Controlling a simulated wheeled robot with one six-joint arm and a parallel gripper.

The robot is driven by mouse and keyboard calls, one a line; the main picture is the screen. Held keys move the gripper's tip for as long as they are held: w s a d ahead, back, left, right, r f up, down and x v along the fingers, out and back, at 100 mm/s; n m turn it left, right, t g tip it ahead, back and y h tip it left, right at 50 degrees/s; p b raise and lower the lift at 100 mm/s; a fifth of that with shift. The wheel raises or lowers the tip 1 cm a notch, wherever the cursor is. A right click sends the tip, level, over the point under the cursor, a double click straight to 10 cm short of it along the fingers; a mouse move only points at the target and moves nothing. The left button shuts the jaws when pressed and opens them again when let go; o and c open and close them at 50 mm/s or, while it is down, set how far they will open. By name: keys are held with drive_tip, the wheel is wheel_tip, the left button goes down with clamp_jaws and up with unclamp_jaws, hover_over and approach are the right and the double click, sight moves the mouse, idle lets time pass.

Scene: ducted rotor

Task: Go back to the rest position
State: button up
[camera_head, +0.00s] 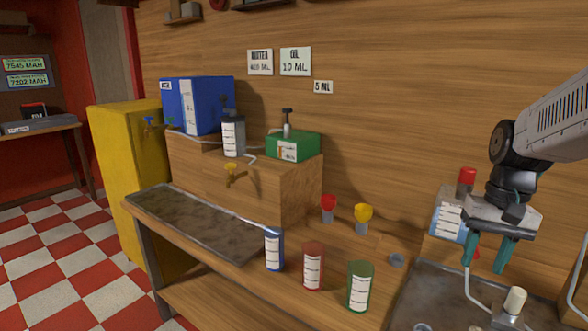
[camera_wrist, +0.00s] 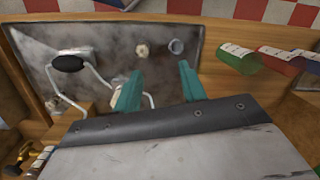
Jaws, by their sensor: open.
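My gripper (camera_head: 487,254) is at the right of the head view, pointing down with its two teal fingers apart and nothing between them. It hangs over a dark metal tray (camera_head: 428,298) with a bent pale pipe (camera_head: 474,290) and a white knob (camera_head: 515,300). In the wrist view the teal fingers of my gripper (camera_wrist: 157,90) stand apart over the same tray (camera_wrist: 110,45). A clear container with a scale label and a red top (camera_head: 447,222) stands behind the gripper, partly hidden by it.
Blue (camera_head: 274,250), red (camera_head: 313,267) and green (camera_head: 359,287) labelled cups stand on the bench left of the tray. Red (camera_head: 328,203) and yellow (camera_head: 363,213) valves stand behind them. A blue box (camera_head: 205,105) and a green box (camera_head: 293,147) sit on the raised wooden block.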

drive_tip(key=s+a+r+n+t+h, duration=0.1)
drive_tip(key=s+a+n, duration=0.3)
drive_tip(key=s+a, duration=0.8)
drive_tip(key=shift+s+a+r+n+t, duration=0.2)
drive_tip(key=shift+s+r+n+t, duration=0.35)
drive_tip(key=shift+s, duration=0.7)
drive_tip(key=shift+f, duration=0.1)
